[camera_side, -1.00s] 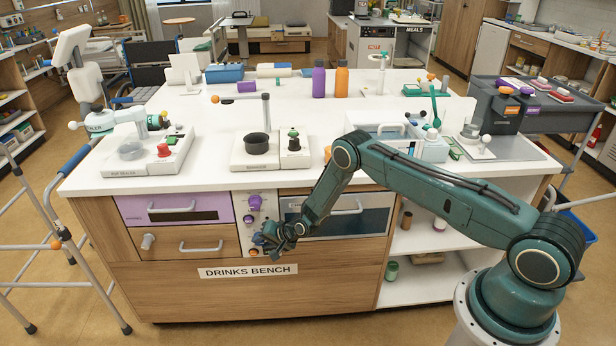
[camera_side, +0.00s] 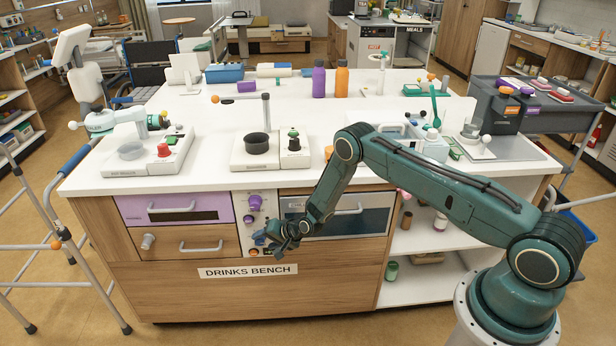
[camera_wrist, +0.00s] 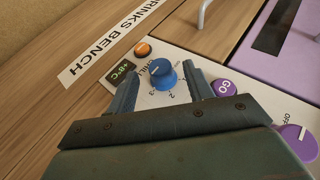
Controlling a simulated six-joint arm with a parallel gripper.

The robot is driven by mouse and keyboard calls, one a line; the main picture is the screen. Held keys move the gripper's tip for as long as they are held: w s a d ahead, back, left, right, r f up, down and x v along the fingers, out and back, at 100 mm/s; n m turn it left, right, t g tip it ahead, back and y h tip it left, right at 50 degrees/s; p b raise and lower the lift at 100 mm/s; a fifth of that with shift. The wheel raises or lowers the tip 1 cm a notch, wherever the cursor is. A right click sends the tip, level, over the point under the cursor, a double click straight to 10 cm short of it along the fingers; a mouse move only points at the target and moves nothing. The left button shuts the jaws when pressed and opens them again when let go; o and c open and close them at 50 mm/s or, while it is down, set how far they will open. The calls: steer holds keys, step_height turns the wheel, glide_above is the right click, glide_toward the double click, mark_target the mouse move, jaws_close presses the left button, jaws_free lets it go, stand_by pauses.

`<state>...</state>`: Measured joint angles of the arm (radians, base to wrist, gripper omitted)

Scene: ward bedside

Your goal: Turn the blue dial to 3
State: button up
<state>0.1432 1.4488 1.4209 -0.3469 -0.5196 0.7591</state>
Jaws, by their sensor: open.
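The blue dial (camera_wrist: 161,75) is on the pale control panel, with small printed numbers around it and a light pointer mark on its face. I cannot tell which number the mark is on. My gripper (camera_wrist: 164,84) is open in the wrist view, one finger on each side of the dial, with visible gaps between the fingers and the dial. In the side view my gripper (camera_side: 283,243) is low at the front of the drinks bench, by the panel, and largely hides the dial.
An orange button (camera_wrist: 142,48) and a +8°C display (camera_wrist: 121,71) are near the dial. A purple GO button (camera_wrist: 225,87) and a purple knob (camera_wrist: 295,142) are to its right. A drawer handle (camera_side: 201,246) juts out left of the panel.

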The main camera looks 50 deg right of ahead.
steer(key=v, duration=1.2)
stand_by(0.5)
steer(key=s+a+r+n+g, duration=0.1)
steer(key=s+r+n, duration=0.1)
steer(key=r, duration=0.8)
steer(key=s+a+r+n, duration=0.2)
steer(key=s+r+n, duration=0.1)
steer(key=r, duration=0.6)
steer(key=s+a+r+n+g, duration=0.1)
steer(key=s+r+n, duration=0.1)
steer(key=r, duration=0.8)
steer(key=s+r+n+h, duration=0.1)
steer(key=s+r, duration=0.3)
steer(key=s, duration=0.5)
steer(key=s+r+n+g, duration=0.1)
steer(key=s+r, duration=0.3)
steer(key=s, duration=0.5)
steer(key=s+r+n+h, duration=0.1)
steer(key=s+r, duration=0.3)
steer(key=s, duration=0.6)
steer(key=shift+d+n+g+h, duration=0.3)
steer(key=shift+n, duration=0.1)
steer(key=shift+o, duration=0.5)
steer(key=shift+s, duration=0.45)
